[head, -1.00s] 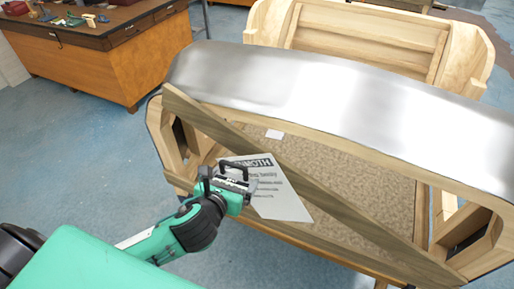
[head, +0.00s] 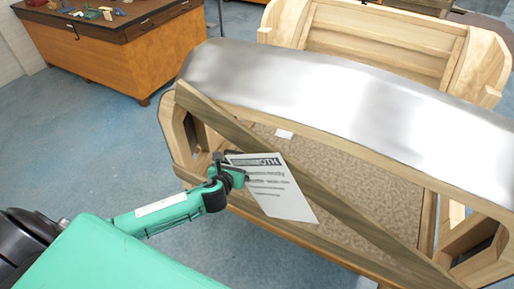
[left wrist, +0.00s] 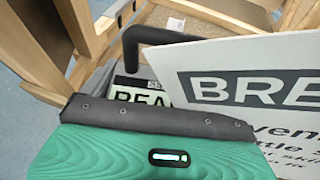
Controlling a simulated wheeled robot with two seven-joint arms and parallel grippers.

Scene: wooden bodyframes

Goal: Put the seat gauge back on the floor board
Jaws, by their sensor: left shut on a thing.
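My left gripper (head: 230,168) is at the near left of the wooden bodyframe, beside the left edge of a white printed card. It is shut on what looks like the seat gauge. In the left wrist view the gauge shows a black handle (left wrist: 150,36) and a black-and-white label (left wrist: 140,88) reading "SE…" and "BEA…". The card hides part of it, and in the head view it is mostly hidden. My right gripper is not in view.
The white card (head: 277,193) stands tilted across the brace (head: 330,200) and covers part of the panel. A small white tag (head: 284,134) lies on the panel. A curved metal sheet (head: 340,95) spans the frame. A workbench (head: 110,55) stands at back left, with clear floor between.

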